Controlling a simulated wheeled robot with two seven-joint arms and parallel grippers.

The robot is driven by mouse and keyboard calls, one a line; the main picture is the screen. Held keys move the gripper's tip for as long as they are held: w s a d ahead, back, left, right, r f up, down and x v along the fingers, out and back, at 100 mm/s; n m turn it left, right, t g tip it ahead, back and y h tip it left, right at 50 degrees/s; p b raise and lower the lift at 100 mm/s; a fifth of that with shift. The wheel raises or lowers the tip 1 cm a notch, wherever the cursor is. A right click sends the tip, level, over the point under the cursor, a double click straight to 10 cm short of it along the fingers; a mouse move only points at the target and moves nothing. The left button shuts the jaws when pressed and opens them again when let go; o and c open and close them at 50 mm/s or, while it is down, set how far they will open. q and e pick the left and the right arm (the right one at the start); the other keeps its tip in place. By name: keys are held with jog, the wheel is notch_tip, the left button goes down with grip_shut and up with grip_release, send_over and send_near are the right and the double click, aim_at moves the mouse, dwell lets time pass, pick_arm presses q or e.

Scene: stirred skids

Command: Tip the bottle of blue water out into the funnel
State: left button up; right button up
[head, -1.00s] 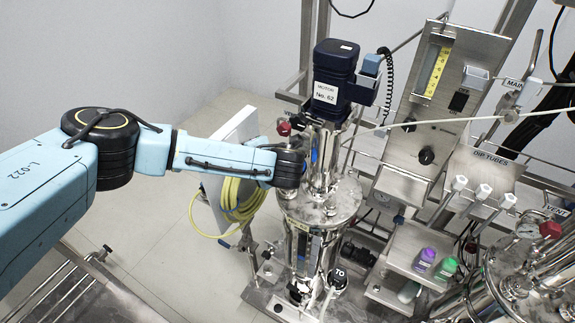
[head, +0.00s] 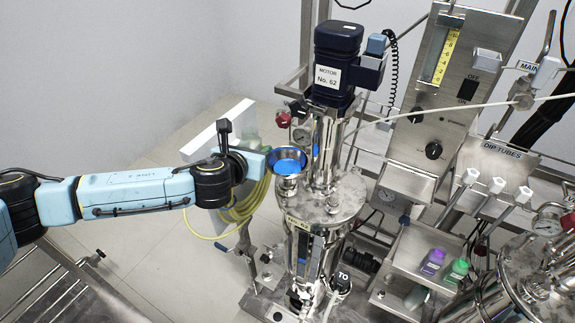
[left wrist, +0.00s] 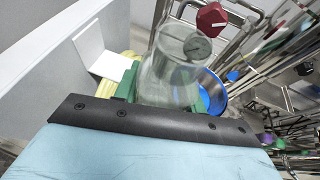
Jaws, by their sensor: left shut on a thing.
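My left gripper (head: 257,162) is beside the funnel's left rim. It is shut on a clear bottle (left wrist: 172,72), which looks colourless, with no blue seen in it. Green finger pads show beside the bottle in the left wrist view. In the head view the bottle is faint and its tilt cannot be told. My right gripper is not in view.
The motor (head: 335,65) rises close behind the funnel. A red knob (head: 283,120) sits near the funnel's back. A yellow hose (head: 240,212) hangs below my gripper. A purple bottle (head: 432,262) and a green bottle (head: 456,271) stand on a shelf at right.

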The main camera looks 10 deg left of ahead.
pick_arm(q)
jog(key=s+a+r+p, duration=0.3)
jog(key=a+r+p, duration=0.1)
jog(key=a+p, duration=0.1)
jog(key=shift+a, duration=0.65)
